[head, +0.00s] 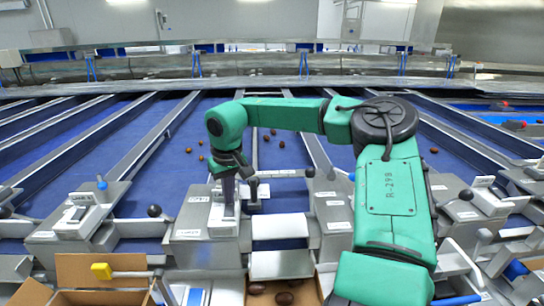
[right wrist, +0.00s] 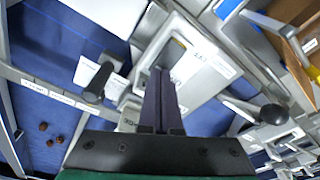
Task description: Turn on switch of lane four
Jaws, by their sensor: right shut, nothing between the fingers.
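My right gripper (head: 228,210) points down at a grey switch box (head: 190,222) at the near end of a blue lane. Its fingers are together, with nothing between them. In the right wrist view the closed fingers (right wrist: 158,80) lie in front of the same box's labelled plate (right wrist: 205,68). The fingers cover part of the box, so I cannot tell whether they touch it or how its switch is set. Another switch box (head: 68,218) stands to the left. The lane numbers are too small to read. My left gripper is not in view.
Dates (head: 281,144) lie scattered on the blue lanes. A black ball-ended lever (head: 155,211) stands left of the box, and a black handle (right wrist: 97,83) is close by in the wrist view. Cardboard boxes (head: 95,268) stand along the front. Metal rails (head: 150,142) divide the lanes.

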